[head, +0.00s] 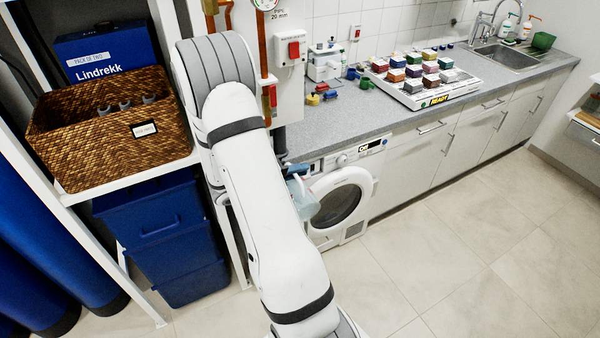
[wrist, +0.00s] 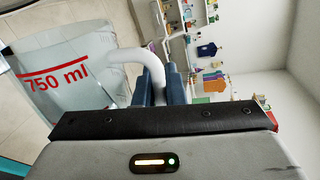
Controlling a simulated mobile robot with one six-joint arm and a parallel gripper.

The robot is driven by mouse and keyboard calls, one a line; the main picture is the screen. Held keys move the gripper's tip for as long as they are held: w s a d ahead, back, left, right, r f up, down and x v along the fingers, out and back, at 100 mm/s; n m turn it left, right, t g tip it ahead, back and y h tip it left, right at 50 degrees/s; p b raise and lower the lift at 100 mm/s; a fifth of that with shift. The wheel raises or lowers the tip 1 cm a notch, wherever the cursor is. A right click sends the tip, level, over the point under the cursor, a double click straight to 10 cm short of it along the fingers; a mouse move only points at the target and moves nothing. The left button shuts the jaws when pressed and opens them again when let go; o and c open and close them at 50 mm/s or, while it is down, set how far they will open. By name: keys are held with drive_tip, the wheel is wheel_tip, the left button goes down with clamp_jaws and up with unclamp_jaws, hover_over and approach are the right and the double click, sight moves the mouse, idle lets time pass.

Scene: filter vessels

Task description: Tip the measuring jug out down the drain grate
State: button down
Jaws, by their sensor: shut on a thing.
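The measuring jug (wrist: 75,88) is clear, with a red line and "750 ml" on its side and a white handle (wrist: 122,55). My gripper (wrist: 160,75) has blue fingers and is shut on this handle. In the head view the pale blue jug (head: 305,203) shows just right of my arm, in front of the washing machine and above the floor. My arm hides part of it there. I cannot tell how far the jug is tilted or what is in it. I see no drain grate in either view.
The washing machine (head: 338,205) stands under the grey counter (head: 330,133), right of the jug. A wicker basket (head: 90,150) and blue bins (head: 160,235) are left of my arm. A tray of coloured blocks (head: 440,99) sits on the counter. The tiled floor (head: 460,260) at right is clear.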

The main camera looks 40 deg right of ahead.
drive_tip(key=shift+w+d+r+n, duration=0.1)
drive_tip(key=shift+w+r+n, duration=0.1)
drive_tip(key=shift+w+n, duration=0.25)
drive_tip(key=shift+w+d+r+n, duration=0.1)
drive_tip(key=shift+w+r+n, duration=0.05)
drive_tip(key=shift+w+n, duration=0.25)
drive_tip(key=shift+w+d+r+n+g, duration=0.2)
drive_tip(key=shift+w+r+n+g, duration=0.15)
drive_tip(key=shift+w+n, duration=0.25)
drive_tip(key=shift+w+d+r+n+g, duration=0.15)
drive_tip(key=shift+w+r+n+g, duration=0.15)
drive_tip(key=shift+w, duration=0.4)
drive_tip(key=shift+w+r, duration=0.1)
idle(1.2)
